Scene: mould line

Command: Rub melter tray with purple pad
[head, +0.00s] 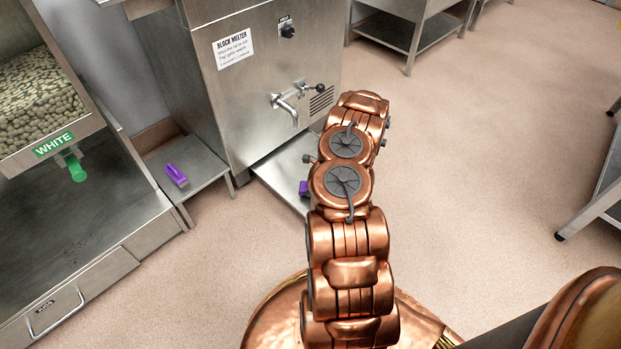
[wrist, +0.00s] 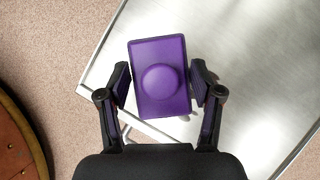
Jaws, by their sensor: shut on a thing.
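The purple pad (wrist: 161,77), a flat rectangle with a round knob on top, is between the fingers of my gripper (wrist: 160,85) in the wrist view. My gripper is shut on it. The pad is over the bare metal melter tray (wrist: 235,75); whether it touches the surface I cannot tell. In the head view the tray (head: 275,175) juts out below the tap of the block melter (head: 250,75). A bit of the purple pad (head: 303,188) shows beside my arm, which hides the gripper and part of the tray.
A purple-handled brush (head: 176,175) lies on a low metal shelf (head: 205,165) left of the melter. A bin labelled WHITE (head: 54,144) with a green spout stands at far left. A metal table (head: 608,185) is at the right edge. The floor (head: 480,140) between is clear.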

